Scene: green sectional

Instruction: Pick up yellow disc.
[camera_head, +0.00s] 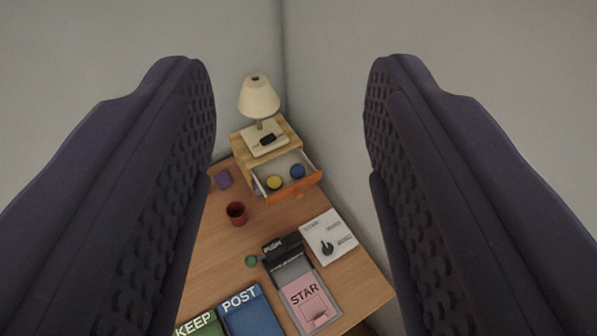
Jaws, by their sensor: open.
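The yellow disc (274,183) lies in the open drawer (285,171) of a small wooden cabinet (240,152) on the table. It is at the left side of the drawer, with a blue disc (297,171) to its right. My gripper (290,75) fills both sides of the view, its two dark textured fingers wide apart with nothing between them near the tips. The cabinet and the disc show beyond the fingers, well away from them.
A lamp (258,100) stands on the cabinet, beside the corner walls. A red cup (236,213), purple block (223,179), green disc (252,261), white board (328,238), pink STAR panel (309,299), blue POST bin (251,318) and green KEEP bin (203,325) are on the table (205,268).

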